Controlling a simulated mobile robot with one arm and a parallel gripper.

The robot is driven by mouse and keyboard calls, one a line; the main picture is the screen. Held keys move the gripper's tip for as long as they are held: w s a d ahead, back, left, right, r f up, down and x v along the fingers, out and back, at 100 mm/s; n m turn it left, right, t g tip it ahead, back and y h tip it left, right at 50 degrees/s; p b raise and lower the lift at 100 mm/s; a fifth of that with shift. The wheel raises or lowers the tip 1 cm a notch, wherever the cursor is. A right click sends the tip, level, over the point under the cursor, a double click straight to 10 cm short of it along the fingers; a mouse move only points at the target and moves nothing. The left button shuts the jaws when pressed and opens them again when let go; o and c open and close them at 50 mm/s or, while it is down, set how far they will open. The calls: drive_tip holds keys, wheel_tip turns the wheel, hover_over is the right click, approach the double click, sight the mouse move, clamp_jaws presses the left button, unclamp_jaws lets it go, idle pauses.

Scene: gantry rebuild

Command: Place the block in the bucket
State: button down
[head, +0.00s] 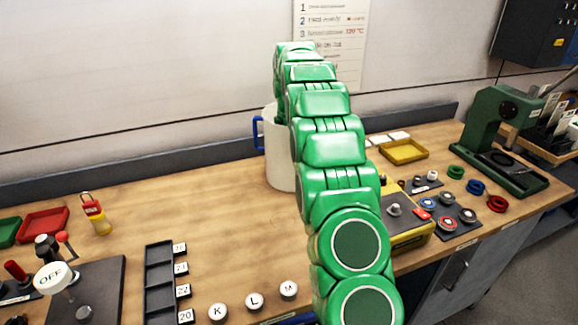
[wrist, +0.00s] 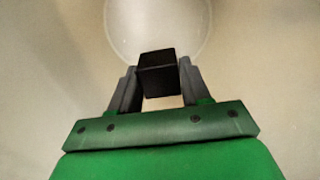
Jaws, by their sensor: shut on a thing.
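My gripper (wrist: 158,85) shows in the wrist view with its two dark fingers shut on a black block (wrist: 157,72). Behind and beyond the block is a pale round shape (wrist: 160,25), which looks like the bucket's round opening or base. In the head view a white bucket (head: 281,160) with a blue handle (head: 257,131) stands near the back of the bench, partly hidden by my green arm. The arm reaches up over the bucket. The gripper and block are hidden behind the arm in the head view.
The wooden bench (head: 190,215) is clear left of the bucket. A yellow tray (head: 404,151) and a green press (head: 500,140) stand at right. A red tray (head: 43,223), an OFF knob (head: 54,276) and a dark slotted rack (head: 160,285) are at left.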

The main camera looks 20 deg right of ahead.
drive_tip(key=shift+f, duration=4.85)
drive_tip(key=shift+f, duration=0.1)
drive_tip(key=c, duration=0.5)
unclamp_jaws()
wheel_tip(320, 180, up, 12)
drive_tip(key=shift+r, duration=0.1)
